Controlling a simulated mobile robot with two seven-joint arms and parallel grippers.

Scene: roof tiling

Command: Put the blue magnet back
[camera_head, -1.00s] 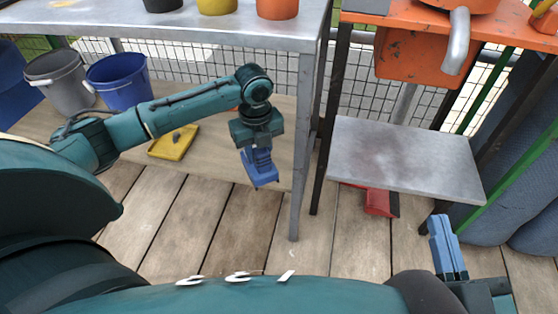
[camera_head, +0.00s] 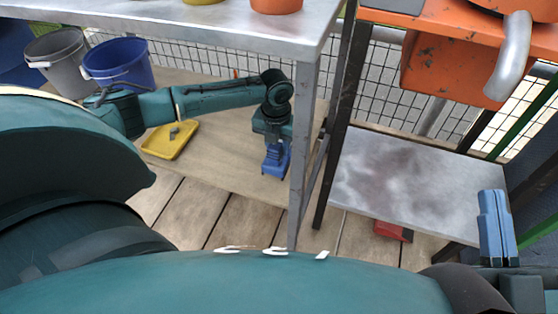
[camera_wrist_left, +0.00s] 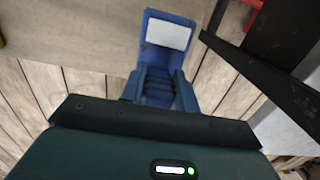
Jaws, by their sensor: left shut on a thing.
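My left gripper (camera_head: 277,150) reaches under the metal table, above the wooden lower shelf and just left of the table's front leg. It is shut on the blue magnet (camera_head: 276,168), which points down. In the left wrist view the blue magnet (camera_wrist_left: 157,62) shows beyond the blue fingers, with a pale rectangular face at its far end. The fingers partly hide it. My right gripper (camera_head: 495,228) is at the right side, its blue fingers pointing up and close together, with nothing seen between them.
A yellow tray (camera_head: 160,149) with a small grey item lies on the wooden shelf (camera_head: 215,165), left of my left gripper. A blue bucket (camera_head: 120,70) and a grey bucket (camera_head: 58,58) stand behind. A table leg (camera_head: 301,160) and a grey metal shelf (camera_head: 400,180) are to the right.

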